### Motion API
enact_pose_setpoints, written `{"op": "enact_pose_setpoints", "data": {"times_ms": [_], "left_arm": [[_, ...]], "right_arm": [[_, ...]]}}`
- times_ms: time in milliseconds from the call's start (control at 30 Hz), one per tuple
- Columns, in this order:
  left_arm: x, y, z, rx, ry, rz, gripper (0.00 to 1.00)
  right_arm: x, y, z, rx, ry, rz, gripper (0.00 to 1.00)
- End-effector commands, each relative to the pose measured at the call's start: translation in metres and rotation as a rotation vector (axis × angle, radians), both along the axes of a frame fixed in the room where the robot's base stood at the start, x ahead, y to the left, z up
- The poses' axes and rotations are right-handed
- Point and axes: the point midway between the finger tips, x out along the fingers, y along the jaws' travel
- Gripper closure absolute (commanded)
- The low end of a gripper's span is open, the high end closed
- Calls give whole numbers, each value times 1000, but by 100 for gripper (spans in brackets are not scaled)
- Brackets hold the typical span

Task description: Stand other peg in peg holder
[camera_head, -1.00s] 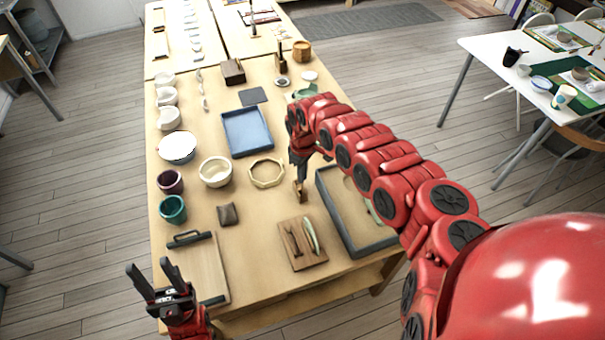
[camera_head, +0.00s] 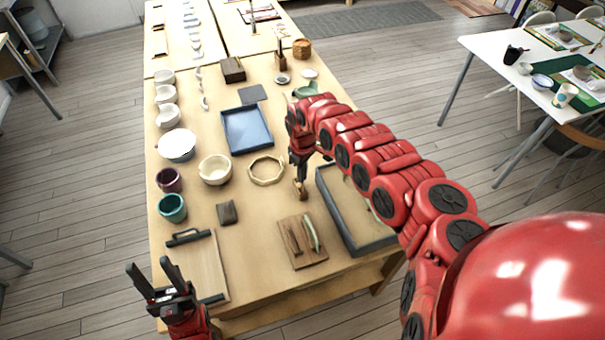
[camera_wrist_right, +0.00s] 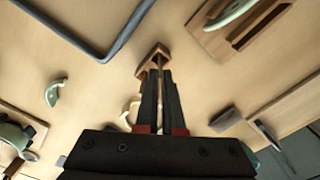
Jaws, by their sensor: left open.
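My right gripper (camera_wrist_right: 161,82) is over the table, right of the octagonal ring. In the right wrist view a thin brown peg (camera_wrist_right: 160,64) lies between its nearly closed fingers. The peg's far end is at a small wooden block (camera_wrist_right: 145,65), which looks like the peg holder; I cannot tell how deep it sits. In the head view this block (camera_head: 300,194) is under the right gripper (camera_head: 301,180), partly hidden by it. My left gripper (camera_head: 153,278) is open and empty at the table's near left corner.
A grey-rimmed tray (camera_head: 345,222) stands close right of the block. A wooden board (camera_head: 312,258) with a pale green piece lies in front. The octagonal ring (camera_head: 252,180), cups and bowls are to the left. Bare tabletop lies between the ring and board.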

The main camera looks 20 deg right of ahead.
Motion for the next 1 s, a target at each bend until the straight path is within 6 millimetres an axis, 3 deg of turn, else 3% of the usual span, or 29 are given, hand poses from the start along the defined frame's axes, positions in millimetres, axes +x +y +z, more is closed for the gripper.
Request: {"op": "enact_pose_setpoints", "data": {"times_ms": [333, 1000], "left_arm": [[0, 0, -7, 0, 0, 0, 50], [0, 0, -8, 0, 0, 0, 50]], "right_arm": [[0, 0, -9, 0, 0, 0, 100], [0, 0, -10, 0, 0, 0, 100]]}}
